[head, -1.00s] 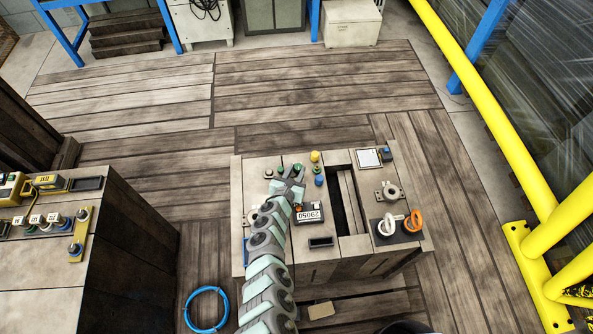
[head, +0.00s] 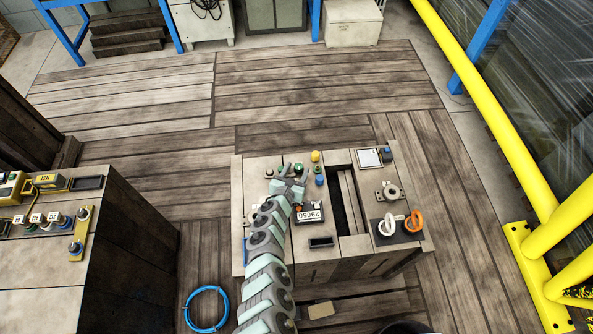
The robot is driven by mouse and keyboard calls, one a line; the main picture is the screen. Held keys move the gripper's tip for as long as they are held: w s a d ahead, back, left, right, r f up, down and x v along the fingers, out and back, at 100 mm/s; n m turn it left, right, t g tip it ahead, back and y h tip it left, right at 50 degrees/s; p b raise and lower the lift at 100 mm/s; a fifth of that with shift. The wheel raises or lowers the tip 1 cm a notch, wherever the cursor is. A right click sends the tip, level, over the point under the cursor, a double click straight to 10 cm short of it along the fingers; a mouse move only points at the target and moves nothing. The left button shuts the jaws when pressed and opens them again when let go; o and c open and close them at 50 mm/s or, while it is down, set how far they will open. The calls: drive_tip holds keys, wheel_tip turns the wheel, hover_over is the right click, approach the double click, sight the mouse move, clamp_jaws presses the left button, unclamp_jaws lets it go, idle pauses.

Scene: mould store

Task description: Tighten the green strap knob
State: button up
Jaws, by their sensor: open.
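A green knob (head: 298,168) stands at the back of the wooden block's top, just beyond the fingers of my gripper (head: 293,178). Another green knob (head: 318,169) stands to its right, between a yellow knob (head: 315,156) and a blue knob (head: 319,180). I cannot tell from this view which green one is the strap knob. My gripper is open, with nothing seen between its fingers. Its fingers are close to the first green knob, and I cannot tell if they touch anything. My arm hides part of the block's left side.
The block (head: 325,248) has a long dark slot (head: 347,208) right of the knobs. A display box (head: 309,216) lies beside my arm.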

drive_tip(key=shift+s+a+r+p, duration=0.15)
drive_tip(key=shift+s+r+p, duration=0.3)
drive_tip(key=shift+p, duration=0.25)
drive_tip(key=p+v, duration=0.7)
drive_tip(key=v, duration=0.1)
drive_tip(key=shift+s+a, duration=0.1)
drive_tip(key=shift+s, duration=0.25)
drive_tip(key=shift+s+a+p, duration=0.15)
drive_tip(key=shift+s+p, duration=0.25)
drive_tip(key=shift+s, duration=0.1)
drive_tip(key=shift+r, duration=0.1)
